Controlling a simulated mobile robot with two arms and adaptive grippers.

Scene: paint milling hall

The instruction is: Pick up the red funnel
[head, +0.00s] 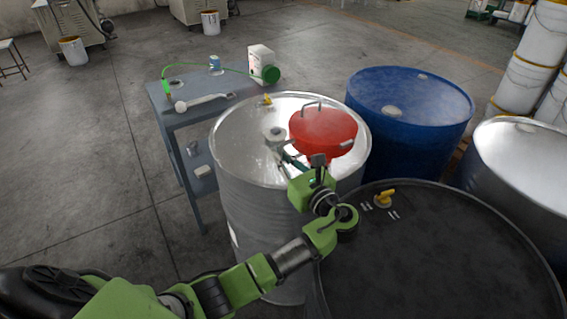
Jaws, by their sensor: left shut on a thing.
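The red funnel (323,128) is wide and round, with a red top and a metal handle arched over it. It sits on or just above the top of the silver drum (245,160), towards the right side. My left gripper (297,160) reaches it from the front and is shut on its near left edge. The fingers are small and partly hidden by my green wrist, so the exact grip is hard to see. The funnel's lower part is hidden. My right gripper is not in view.
A blue drum (440,110) stands behind right, a black drum (450,265) in front right, another silver drum (535,160) at far right. A small grey table (215,109) with a ladle and bottle stands left. White buckets (540,50) are stacked back right.

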